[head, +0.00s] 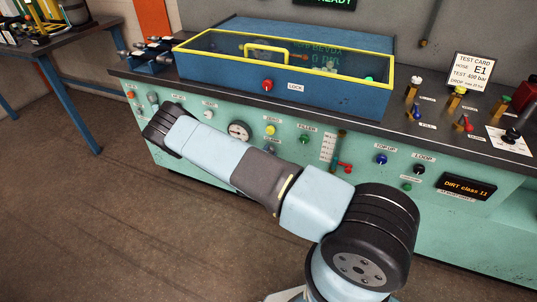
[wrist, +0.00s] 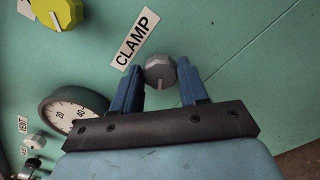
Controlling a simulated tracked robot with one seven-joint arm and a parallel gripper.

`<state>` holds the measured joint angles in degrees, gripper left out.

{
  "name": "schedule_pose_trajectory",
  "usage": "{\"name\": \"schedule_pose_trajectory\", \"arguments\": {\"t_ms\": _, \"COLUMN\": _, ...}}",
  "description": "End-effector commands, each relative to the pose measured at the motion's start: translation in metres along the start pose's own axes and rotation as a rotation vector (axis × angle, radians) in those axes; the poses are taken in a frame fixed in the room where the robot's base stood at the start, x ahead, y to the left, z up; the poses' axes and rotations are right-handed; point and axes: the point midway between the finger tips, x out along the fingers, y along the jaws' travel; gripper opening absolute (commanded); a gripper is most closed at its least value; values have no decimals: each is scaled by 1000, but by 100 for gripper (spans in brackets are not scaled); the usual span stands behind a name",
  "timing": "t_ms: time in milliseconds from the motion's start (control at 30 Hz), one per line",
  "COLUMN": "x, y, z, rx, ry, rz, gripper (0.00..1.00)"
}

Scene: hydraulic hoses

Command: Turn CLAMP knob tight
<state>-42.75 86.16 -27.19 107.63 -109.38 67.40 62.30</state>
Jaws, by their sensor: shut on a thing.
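The CLAMP knob (wrist: 160,72) is a grey faceted knob with a pale pointer line, on the green panel in the wrist view. The CLAMP label (wrist: 135,39) sits beside it, to its upper left. My gripper (wrist: 161,78) has its two blue fingers on either side of the knob and is shut on it. The pointer line runs down toward my gripper's body in the picture.
A yellow knob (wrist: 57,12) and a round gauge (wrist: 73,110) are close by on the panel. In the head view, the blue box with a yellow-framed lid (head: 290,107) stands on the bench above. Several other knobs line the panel.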

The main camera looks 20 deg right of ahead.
Motion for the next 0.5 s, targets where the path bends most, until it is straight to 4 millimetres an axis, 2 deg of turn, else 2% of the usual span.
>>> {"name": "schedule_pose_trajectory", "arguments": {"t_ms": 500, "x": -1, "y": -4, "z": -1, "rx": 428, "ry": 2, "rz": -6, "gripper": 13}}
